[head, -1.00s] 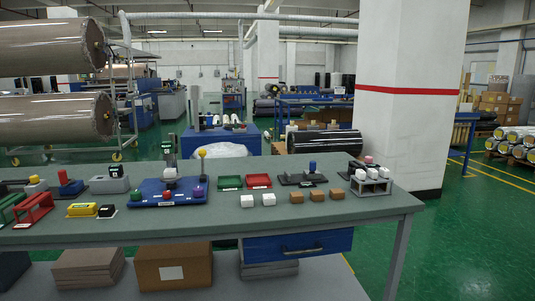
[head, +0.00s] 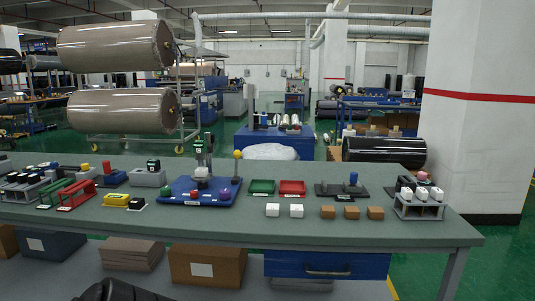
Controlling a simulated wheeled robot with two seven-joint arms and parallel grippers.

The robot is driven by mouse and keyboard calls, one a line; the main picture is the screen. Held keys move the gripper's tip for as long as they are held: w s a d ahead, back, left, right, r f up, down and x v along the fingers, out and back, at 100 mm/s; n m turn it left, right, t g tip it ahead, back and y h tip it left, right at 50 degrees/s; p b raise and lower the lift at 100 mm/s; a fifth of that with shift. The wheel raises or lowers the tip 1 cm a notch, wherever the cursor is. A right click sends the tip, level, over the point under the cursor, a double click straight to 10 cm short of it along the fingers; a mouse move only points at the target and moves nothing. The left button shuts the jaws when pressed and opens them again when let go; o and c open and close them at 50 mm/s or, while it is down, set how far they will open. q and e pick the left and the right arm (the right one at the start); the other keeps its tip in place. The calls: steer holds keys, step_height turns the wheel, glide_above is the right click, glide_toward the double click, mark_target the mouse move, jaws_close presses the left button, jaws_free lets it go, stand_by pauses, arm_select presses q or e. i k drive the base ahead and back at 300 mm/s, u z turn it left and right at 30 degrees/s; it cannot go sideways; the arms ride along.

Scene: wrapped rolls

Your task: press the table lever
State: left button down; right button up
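A lever with a yellow ball knob (head: 238,155) stands upright on the right back part of a blue board (head: 176,190) on the long table (head: 240,222). The board also carries red, green and purple knobs and a grey-and-white device on a post (head: 201,172). Other upright knobs on the table are a blue one (head: 353,178) on a dark base and a red one (head: 107,167) on a blue base. Neither of my grippers is in view. A dark rounded shape (head: 120,291) shows at the bottom edge; I cannot tell what it is.
Green (head: 263,187) and red trays (head: 292,188), white blocks (head: 273,210), brown blocks (head: 351,212) and a grey rack (head: 420,206) are on the table. A blue drawer (head: 326,266) hangs below. Cartons sit on the lower shelf. A white pillar (head: 474,100) stands behind, right.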

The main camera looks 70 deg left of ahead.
mark_target(236, 154)
steer(key=i, duration=0.95)
steer(key=u, duration=1.95)
